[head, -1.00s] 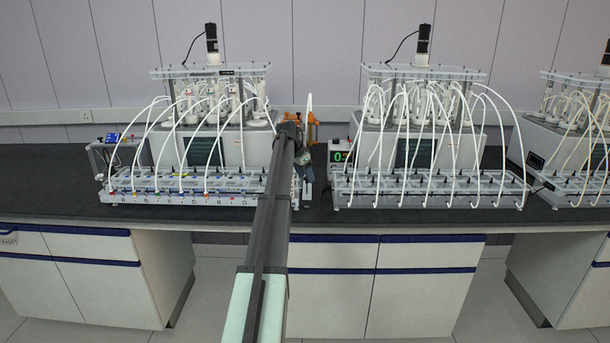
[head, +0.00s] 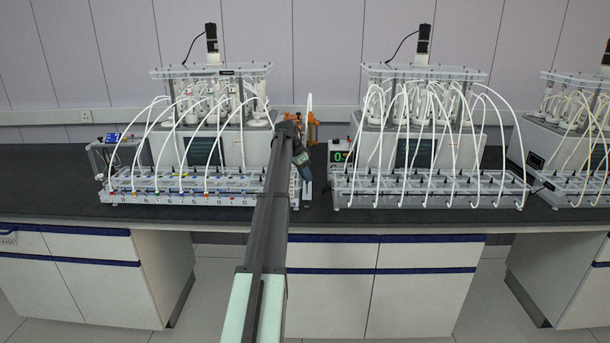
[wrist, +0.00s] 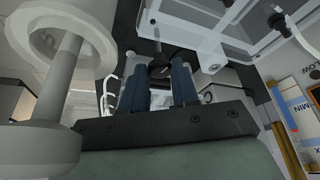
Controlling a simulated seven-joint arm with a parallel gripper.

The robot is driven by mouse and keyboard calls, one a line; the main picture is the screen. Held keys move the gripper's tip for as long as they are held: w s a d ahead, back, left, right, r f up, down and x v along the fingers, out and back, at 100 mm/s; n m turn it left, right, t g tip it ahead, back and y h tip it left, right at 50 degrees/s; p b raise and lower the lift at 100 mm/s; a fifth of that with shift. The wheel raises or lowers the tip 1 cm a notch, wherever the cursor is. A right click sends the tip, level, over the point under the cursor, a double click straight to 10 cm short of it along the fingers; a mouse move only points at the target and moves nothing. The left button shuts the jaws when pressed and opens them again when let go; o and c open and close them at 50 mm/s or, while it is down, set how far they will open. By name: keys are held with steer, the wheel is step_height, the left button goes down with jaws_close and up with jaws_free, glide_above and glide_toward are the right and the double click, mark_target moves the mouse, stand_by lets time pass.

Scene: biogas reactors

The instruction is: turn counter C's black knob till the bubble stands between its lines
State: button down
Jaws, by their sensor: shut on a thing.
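The counter tray (head: 170,199) on the left rig is a long clear tray with coloured marks along its front. I cannot read which counter it is. My gripper (head: 305,176) is low at the tray's right end. In the wrist view, the blue fingers of my gripper (wrist: 161,84) point away from the camera and are shut on a black knob (wrist: 159,60), of which only part shows between and beyond the fingertips. A clear plate edge (wrist: 190,28) lies just above and right of the knob. No bubble or lines can be made out in either view.
A large pale cylinder (wrist: 62,80) stands close on the left in the wrist view. A panel with printed labels (wrist: 295,105) is at right. A second tray (head: 430,198) and a green-digit display (head: 341,156) stand right of my gripper, with a narrow bench gap between.

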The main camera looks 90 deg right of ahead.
steer(key=shift+m, duration=0.4)
steer(key=c, duration=0.8)
jaws_free()
steer(key=shift+c, duration=0.2)
steer(key=shift+r, duration=0.1)
steer(key=v, duration=1.3)
steer(key=shift+w+r, duration=0.25)
steer(key=shift+w, duration=0.05)
